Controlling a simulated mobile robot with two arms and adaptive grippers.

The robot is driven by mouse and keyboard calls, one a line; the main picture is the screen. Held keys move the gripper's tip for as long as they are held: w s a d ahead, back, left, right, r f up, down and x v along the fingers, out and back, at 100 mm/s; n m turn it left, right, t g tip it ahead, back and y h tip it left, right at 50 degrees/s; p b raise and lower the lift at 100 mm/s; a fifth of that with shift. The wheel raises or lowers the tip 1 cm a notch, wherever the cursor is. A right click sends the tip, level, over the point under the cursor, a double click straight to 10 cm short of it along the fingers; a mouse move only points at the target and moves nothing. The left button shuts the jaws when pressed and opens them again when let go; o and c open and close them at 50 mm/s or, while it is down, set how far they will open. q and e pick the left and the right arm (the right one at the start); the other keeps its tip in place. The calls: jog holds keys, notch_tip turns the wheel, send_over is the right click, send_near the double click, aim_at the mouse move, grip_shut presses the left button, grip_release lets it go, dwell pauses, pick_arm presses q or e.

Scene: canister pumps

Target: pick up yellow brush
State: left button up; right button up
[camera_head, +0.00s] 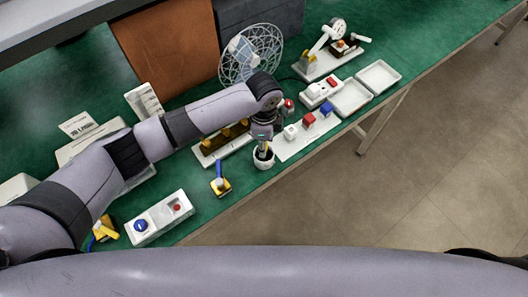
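A small white cup (264,160) stands near the table's front edge. A thin yellowish upright piece (262,149), perhaps the yellow brush, shows just above the cup's mouth, right under my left gripper (263,142). Most of it is hidden by the gripper and the cup. My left arm reaches in from the left, and its gripper points down over the cup. The fingers are too small and dark to tell whether they are open or touching the yellowish piece. My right gripper is not in view.
Left of the cup are a yellow-and-blue tool (220,184) and a white button box (158,217). A wire-cage fan (251,55) stands behind the arm. A white strip with coloured cubes (308,136) and empty trays (379,77) lie to the right.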

pick_arm(q)
jog(key=shift+c, duration=1.2)
grip_shut()
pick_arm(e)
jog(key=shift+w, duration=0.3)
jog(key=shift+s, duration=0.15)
pick_arm(q)
jog(key=shift+r, duration=0.15)
jog(key=shift+r, duration=0.25)
notch_tip(320, 180, up, 27)
jog(key=p, duration=0.6)
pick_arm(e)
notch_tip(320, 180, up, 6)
